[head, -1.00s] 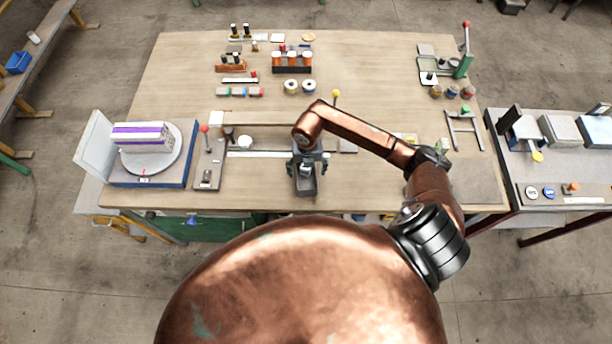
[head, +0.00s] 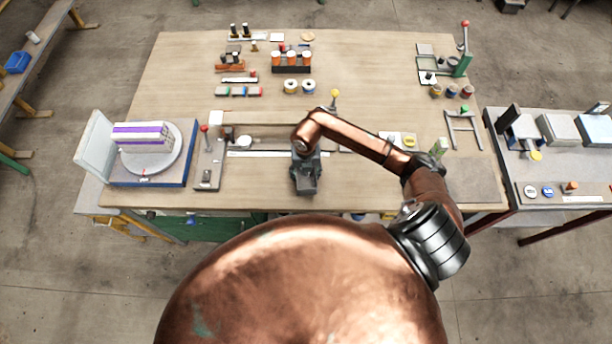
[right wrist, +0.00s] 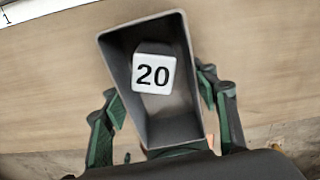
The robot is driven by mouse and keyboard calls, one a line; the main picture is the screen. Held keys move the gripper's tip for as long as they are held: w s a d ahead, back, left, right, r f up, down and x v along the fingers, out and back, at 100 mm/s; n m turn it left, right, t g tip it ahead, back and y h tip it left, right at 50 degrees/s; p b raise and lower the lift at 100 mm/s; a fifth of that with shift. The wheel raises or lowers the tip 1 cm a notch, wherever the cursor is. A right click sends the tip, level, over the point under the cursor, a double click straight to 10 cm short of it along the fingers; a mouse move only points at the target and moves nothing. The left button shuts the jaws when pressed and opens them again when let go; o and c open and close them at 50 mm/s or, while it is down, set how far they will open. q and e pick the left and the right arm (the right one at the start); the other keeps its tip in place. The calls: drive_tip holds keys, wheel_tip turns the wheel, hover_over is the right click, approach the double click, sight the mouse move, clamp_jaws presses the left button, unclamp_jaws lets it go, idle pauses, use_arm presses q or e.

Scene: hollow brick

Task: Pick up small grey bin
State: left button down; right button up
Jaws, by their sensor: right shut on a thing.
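The small grey bin (head: 305,187) is near the front edge of the wooden table, under my right gripper (head: 305,172). In the right wrist view the bin (right wrist: 184,75) is a tapered open grey box, with a white square marked "20" inside it. My right gripper (right wrist: 165,115) is shut on the bin, with a green-lined finger at each side of it. The arm partly hides the bin in the head view. I cannot tell whether the bin touches the table. My left gripper is not in view.
A blue-based stand with a white turntable (head: 152,160) is at the table's left. A grey plate with a red-knobbed lever (head: 207,172) stands left of the bin. Spools (head: 291,86) and small racks (head: 291,60) are farther back. The front table (head: 250,197) around the bin is mostly clear.

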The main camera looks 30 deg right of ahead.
drive_tip(key=c, duration=0.3)
